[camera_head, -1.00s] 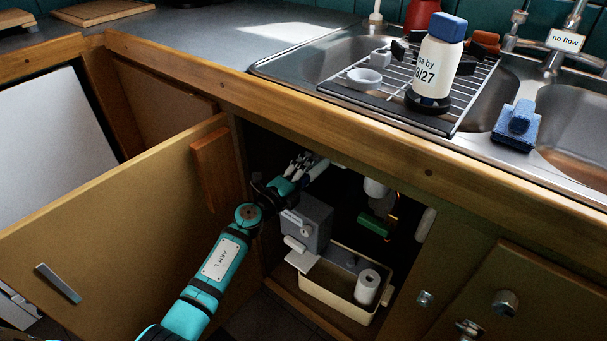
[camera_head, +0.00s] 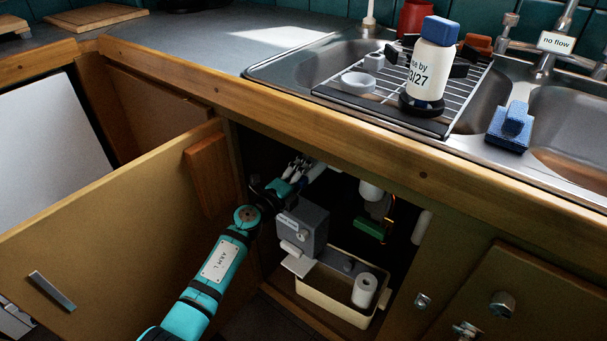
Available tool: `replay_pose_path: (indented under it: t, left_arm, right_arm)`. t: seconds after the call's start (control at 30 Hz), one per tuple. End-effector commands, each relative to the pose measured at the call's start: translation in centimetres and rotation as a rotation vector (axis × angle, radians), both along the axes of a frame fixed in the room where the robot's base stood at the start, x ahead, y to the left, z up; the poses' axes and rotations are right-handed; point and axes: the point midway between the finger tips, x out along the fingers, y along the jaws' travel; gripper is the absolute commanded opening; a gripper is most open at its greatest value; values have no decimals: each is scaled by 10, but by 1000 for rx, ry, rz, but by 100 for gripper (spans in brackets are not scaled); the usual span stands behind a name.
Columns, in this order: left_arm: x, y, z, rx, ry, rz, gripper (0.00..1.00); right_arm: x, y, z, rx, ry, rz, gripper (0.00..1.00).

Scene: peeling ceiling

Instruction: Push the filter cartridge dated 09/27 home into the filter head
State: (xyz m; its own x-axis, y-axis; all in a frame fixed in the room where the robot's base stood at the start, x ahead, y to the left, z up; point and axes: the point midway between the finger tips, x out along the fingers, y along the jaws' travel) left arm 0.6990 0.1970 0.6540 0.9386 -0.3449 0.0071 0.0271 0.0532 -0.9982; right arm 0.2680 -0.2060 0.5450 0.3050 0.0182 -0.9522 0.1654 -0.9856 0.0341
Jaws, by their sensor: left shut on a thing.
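A white bottle-shaped cartridge (camera_head: 429,70) with a blue cap stands upright on a black base on the sink's wire rack. Its label reads "…se by" and a date ending in "/27"; the first part is turned out of sight. My left gripper (camera_head: 298,167) reaches into the open cabinet under the sink, up near the top edge of the opening. It is shut on a small white and blue thing (camera_head: 314,171), mostly hidden by the fingers and shadow. I cannot tell for sure which part is the filter head. My right gripper is not in view.
A grey labelled box (camera_head: 305,226) hangs below my left gripper. A cream bin (camera_head: 326,298) with a white roll (camera_head: 364,291) stands on the cabinet floor. The open door (camera_head: 120,230) is at left. A blue block (camera_head: 511,126) sits on the sink divider; a tap tag (camera_head: 556,42) reads "no flow".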

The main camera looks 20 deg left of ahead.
Motion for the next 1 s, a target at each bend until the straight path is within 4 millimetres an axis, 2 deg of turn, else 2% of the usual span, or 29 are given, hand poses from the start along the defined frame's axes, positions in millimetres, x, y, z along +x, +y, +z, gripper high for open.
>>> replay_pose_path:
  t: [1.0]
  left_arm:
    - [25,-9,0,-1,-1,1,9]
  right_arm:
    - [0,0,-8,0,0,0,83]
